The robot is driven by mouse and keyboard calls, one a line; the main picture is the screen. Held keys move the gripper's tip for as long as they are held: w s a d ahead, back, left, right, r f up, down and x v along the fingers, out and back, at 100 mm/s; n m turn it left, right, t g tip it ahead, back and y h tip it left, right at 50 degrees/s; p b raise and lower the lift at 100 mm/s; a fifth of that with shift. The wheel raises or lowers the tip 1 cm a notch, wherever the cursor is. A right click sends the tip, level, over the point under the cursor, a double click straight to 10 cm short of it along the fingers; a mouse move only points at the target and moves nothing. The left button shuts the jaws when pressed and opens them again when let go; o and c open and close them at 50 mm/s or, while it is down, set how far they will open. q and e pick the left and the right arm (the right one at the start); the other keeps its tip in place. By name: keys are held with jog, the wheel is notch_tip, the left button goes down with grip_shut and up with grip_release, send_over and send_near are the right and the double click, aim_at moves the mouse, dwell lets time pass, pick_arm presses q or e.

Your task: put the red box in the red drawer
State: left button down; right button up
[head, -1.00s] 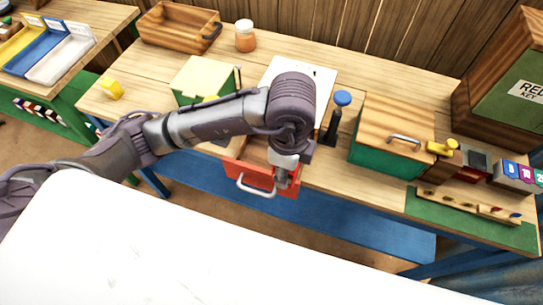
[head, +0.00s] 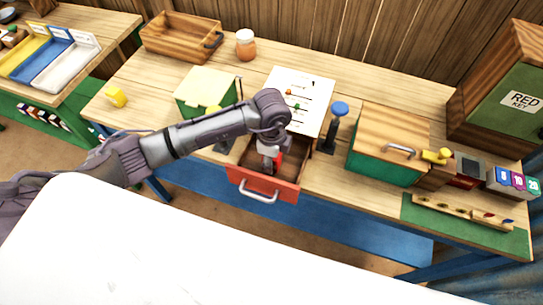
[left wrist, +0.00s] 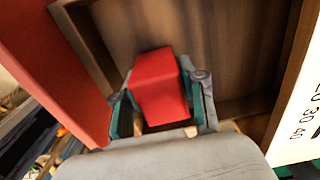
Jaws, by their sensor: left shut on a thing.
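The red drawer (head: 262,187) is pulled out from the table's front edge, with a metal handle and a brown wooden inside. My left gripper (head: 268,160) is at the open drawer in the head view. The left wrist view shows the gripper (left wrist: 162,112) shut on the red box (left wrist: 158,88), one finger on each side. The box is over or inside the drawer; I cannot tell whether it touches the floor. The drawer's red front (left wrist: 52,62) also shows there. In the head view the arm hides most of the box. My right gripper is not in view.
A white board (head: 300,88) lies behind the drawer. A blue-topped post (head: 338,112) and a green box with a wooden lid (head: 385,165) stand to the right. A pale green box (head: 205,88) is to the left, and a wooden tray (head: 180,38) is behind.

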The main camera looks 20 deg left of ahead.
pick_arm(q)
jog(key=shift+f, duration=0.15)
jog(key=shift+f, duration=0.1)
jog(key=shift+f, duration=0.15)
jog(key=c, duration=0.7)
grip_release()
jog(key=shift+o, duration=0.2)
jog(key=shift+r, duration=0.45)
notch_tip(320, 180, up, 10)
jog(key=b, duration=0.3)
jog(key=shift+r, duration=0.85)
